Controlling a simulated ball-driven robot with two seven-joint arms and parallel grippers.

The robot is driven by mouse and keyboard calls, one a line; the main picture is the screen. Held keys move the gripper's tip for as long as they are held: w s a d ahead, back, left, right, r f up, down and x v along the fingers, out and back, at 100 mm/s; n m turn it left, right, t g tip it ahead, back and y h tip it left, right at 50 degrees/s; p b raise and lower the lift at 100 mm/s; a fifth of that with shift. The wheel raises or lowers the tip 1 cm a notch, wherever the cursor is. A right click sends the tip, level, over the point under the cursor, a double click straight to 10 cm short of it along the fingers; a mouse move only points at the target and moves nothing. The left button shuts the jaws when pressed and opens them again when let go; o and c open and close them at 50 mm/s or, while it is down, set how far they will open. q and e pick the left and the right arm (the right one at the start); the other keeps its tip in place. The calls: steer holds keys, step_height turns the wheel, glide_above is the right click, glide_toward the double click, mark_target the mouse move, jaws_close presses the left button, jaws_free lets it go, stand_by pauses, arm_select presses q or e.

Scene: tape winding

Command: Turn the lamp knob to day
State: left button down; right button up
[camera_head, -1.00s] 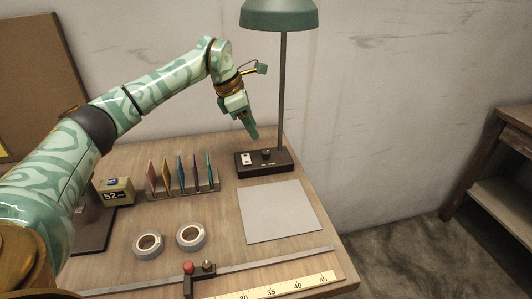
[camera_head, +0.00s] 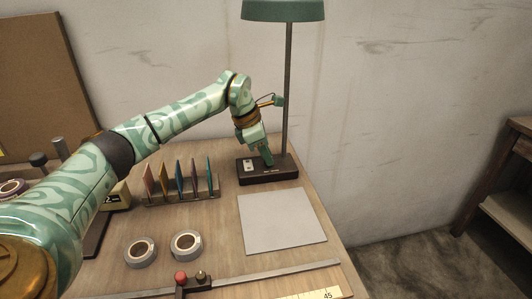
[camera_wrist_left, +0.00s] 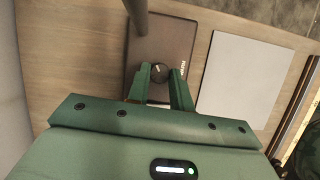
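The desk lamp has a green shade (camera_head: 283,10), a thin post and a dark base (camera_head: 285,174) at the back of the table. The base also shows in the left wrist view (camera_wrist_left: 178,35). The round dark knob (camera_wrist_left: 158,71) sits on the base, with small lettering beside it. My left gripper (camera_head: 268,162) is down at the base and hides the knob in the head view. In the left wrist view its two fingers (camera_wrist_left: 160,80) are apart, one on each side of the knob. I cannot tell whether they touch it. My right gripper is not in view.
The lamp post (camera_head: 288,90) stands close to my left wrist. A grey pad (camera_head: 283,222) lies in front of the base. A rack of colored cards (camera_head: 182,195), two tape rolls (camera_head: 186,245) and a ruler rail (camera_head: 250,274) are also on the table.

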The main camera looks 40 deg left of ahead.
arm_select(q)
steer(key=shift+s+r+n+p, duration=0.1)
steer(key=shift+r+n+p, duration=0.35)
steer(key=shift+p, duration=0.55)
steer(key=n+y+p, duration=0.1)
steer(key=n+p, duration=0.1)
steer(key=p, duration=0.1)
steer(key=n+t+y+p, duration=0.1)
steer(key=n+p, duration=0.2)
steer(key=p, duration=0.1)
steer(key=n+y+p, duration=0.1)
steer(key=n+p, duration=0.2)
steer(key=p, duration=0.1)
steer(key=shift+d, duration=0.35)
steer(key=shift+f+n+y+p, duration=0.15)
steer(key=shift+n+y+p, duration=0.15)
steer(key=shift+n+p, duration=0.45)
steer(key=shift+f+n+y+p, duration=0.15)
steer(key=shift+n+y+p, duration=0.15)
steer(key=shift+n+p, duration=0.4)
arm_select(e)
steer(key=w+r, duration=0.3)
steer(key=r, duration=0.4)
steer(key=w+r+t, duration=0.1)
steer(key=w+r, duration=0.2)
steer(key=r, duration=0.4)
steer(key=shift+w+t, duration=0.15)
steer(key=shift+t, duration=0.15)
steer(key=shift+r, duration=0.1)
